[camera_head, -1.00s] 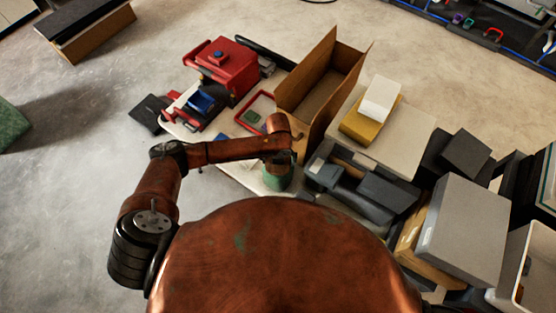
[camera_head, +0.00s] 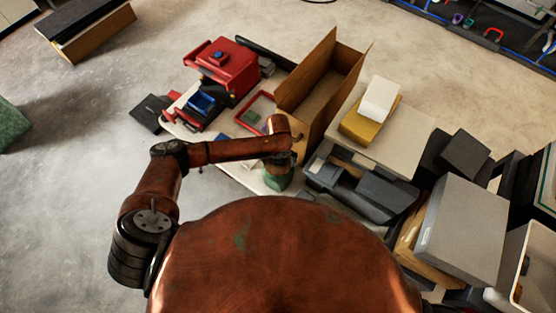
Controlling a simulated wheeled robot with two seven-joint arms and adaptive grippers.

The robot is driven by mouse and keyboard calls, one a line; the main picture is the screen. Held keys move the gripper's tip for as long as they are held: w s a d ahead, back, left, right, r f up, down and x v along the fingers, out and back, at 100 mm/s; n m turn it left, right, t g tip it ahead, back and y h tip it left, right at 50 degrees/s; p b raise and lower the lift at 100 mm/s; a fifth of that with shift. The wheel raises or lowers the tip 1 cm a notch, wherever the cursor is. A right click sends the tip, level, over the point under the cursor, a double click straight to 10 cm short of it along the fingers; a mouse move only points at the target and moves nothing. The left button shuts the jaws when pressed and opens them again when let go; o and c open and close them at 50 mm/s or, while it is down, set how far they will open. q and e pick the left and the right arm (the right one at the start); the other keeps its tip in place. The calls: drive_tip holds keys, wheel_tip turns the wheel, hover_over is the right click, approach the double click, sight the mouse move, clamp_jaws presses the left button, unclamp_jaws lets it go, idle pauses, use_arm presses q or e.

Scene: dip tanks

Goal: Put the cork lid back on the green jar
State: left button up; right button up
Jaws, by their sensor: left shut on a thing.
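The green jar (camera_head: 276,181) stands near the front edge of the pale table, just beyond my body, partly covered by my left gripper. My left gripper (camera_head: 277,162) points down right over the jar's top. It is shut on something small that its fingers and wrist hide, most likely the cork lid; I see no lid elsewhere. I cannot tell whether the held thing touches the jar's rim. My right gripper is not in view.
An open cardboard box (camera_head: 318,78) stands close behind the gripper. A red machine (camera_head: 228,66) and a red-rimmed tray (camera_head: 247,121) are at the table's back left. Dark grey cases (camera_head: 388,192) crowd the right. Open floor (camera_head: 70,195) lies left.

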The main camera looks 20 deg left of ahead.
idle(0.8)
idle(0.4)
use_arm(q)
drive_tip(key=o, duration=1.2)
drive_tip(key=shift+o, duration=0.3)
drive_tip(key=shift+p, duration=0.3)
drive_tip(key=shift+r+p, duration=3.4)
drive_tip(key=shift+r, duration=0.15)
drive_tip(key=shift+f, duration=0.1)
drive_tip(key=shift+c, duration=0.4)
clamp_jaws()
